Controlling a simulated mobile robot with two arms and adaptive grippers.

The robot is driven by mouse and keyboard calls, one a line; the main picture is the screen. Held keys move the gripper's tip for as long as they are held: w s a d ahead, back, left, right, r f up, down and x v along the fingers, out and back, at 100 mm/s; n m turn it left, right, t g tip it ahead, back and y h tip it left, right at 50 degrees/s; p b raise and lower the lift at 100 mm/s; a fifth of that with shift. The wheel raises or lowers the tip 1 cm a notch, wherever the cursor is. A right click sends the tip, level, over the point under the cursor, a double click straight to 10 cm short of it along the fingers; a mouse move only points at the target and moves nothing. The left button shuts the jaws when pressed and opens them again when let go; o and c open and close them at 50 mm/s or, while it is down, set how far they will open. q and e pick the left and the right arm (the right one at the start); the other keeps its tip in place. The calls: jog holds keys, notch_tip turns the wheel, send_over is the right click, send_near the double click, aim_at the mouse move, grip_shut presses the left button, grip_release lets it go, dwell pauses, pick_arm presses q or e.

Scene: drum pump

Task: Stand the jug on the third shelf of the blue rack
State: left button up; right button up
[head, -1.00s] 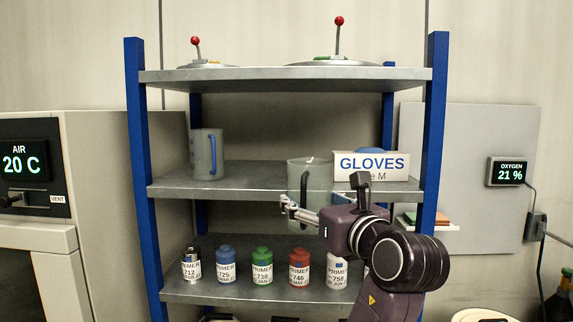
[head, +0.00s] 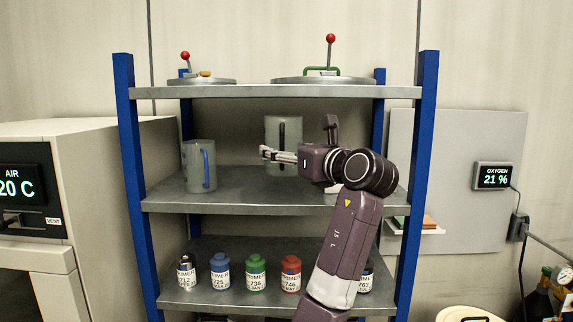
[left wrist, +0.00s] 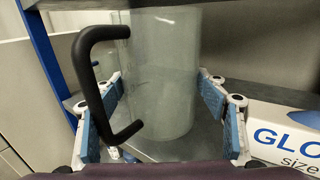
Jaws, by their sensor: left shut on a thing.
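The jug (head: 271,131) is a translucent grey cylinder with a black handle. It is inside the blue rack (head: 128,160), above the shelf (head: 245,190) that carries a blue-handled jug (head: 196,166). My left gripper (head: 279,156) is shut on the jug's body. In the left wrist view, blue finger pads flank the jug (left wrist: 170,80), with the handle on the left. My right gripper is not in view.
A gloves box (left wrist: 285,138) lies close on the right; my arm mostly hides it in the head view. The top shelf (head: 250,92) passes above the jug. Several primer bottles (head: 256,274) stand on the shelf below. Shelf room shows between the two jugs.

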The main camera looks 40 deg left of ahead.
pick_arm(q)
jog(key=w+a+p, duration=0.1)
jog(key=w, duration=0.1)
jog(key=w+a+p, duration=0.1)
jog(key=w+a, duration=0.1)
jog(key=shift+w+a, duration=0.15)
jog(key=shift+a, duration=0.05)
notch_tip(320, 180, down, 2)
jog(key=shift+f+p, duration=0.2)
jog(key=shift+p, duration=0.15)
jog(key=shift+d+f, duration=0.1)
jog(key=shift+f, duration=0.4)
notch_tip(320, 180, down, 2)
jog(key=shift+f+p, duration=0.15)
jog(key=shift+p, duration=0.65)
jog(key=shift+f+p, duration=0.25)
jog(key=shift+p, duration=0.1)
jog(key=shift+a+f, duration=0.2)
jog(key=shift+f, duration=0.2)
jog(key=shift+d, duration=0.1)
